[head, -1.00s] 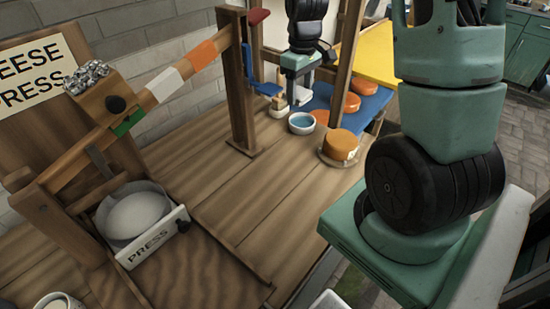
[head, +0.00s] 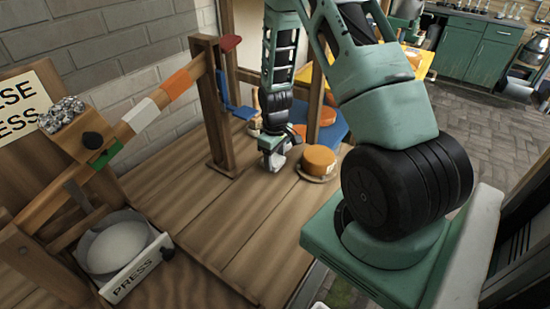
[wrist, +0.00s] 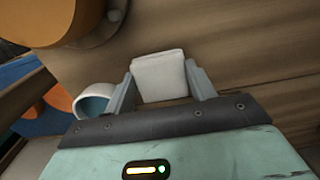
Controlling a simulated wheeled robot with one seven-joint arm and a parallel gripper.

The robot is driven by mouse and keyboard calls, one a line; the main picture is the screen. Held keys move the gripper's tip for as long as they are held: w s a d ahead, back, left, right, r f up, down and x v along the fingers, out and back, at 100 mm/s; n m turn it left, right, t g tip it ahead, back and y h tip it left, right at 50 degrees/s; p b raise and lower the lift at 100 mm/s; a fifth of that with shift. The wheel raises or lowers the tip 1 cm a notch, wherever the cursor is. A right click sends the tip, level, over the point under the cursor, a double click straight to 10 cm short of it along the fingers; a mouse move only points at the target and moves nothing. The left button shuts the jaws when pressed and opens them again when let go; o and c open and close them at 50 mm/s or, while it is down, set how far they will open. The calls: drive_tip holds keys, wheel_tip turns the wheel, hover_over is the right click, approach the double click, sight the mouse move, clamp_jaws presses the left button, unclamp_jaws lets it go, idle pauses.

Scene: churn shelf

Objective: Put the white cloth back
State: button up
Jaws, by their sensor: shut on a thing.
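The white cloth (wrist: 158,76) is a small folded pad between the two grey fingers of my gripper (wrist: 163,90) in the wrist view. My gripper is shut on it. In the head view my gripper (head: 275,164) hangs low over the wooden table (head: 235,212), left of an orange cheese wheel (head: 319,158). A pale bit of the cloth shows at its tips there. I cannot tell whether the cloth touches the table. In the wrist view a white bowl with a blue inside (wrist: 94,102) is just left of the fingers; my gripper hides it in the head view.
The cheese press stands at the left, with a wooden post (head: 214,110), a striped lever (head: 180,82) and a white round mould (head: 118,247). A blue mat (head: 337,122) lies behind the cheese wheel. The table between press and gripper is clear.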

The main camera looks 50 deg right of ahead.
sight(275, 160)
drive_tip(key=shift+f, duration=0.45)
drive_tip(key=o, duration=1)
drive_tip(key=shift+f, duration=0.15)
drive_tip(key=shift+c, duration=0.2)
wheel_tip(275, 160, up, 12)
drive_tip(key=b, duration=0.2)
drive_tip(key=shift+r, duration=0.2)
